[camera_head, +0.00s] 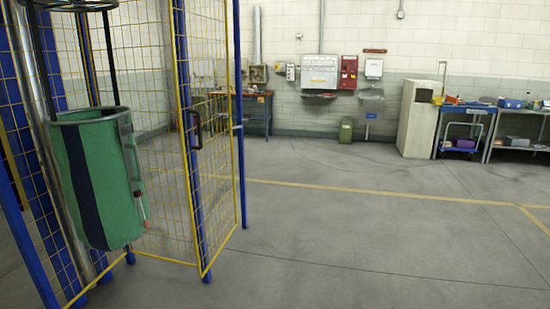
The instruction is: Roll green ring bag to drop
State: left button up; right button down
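A green bag (100,185) with a dark vertical stripe and an open round rim hangs upright at the left of the head view. Black straps (111,60) run up from its rim toward a black ring (72,4) at the top edge, which is partly cut off. A dark handle with a small orange-red part is on the bag's right side. The bag hangs above the floor, in front of the yellow mesh. Neither of my grippers shows in this view.
A yellow mesh cage with blue posts (241,100) surrounds the bag's area, with a mesh door (208,150) beside it. Open grey floor (350,235) lies to the right. A white cabinet (416,120) and a blue cart (463,135) stand by the far wall.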

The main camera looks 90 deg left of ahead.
aim_at(95, 151)
jog(key=u, duration=3.75)
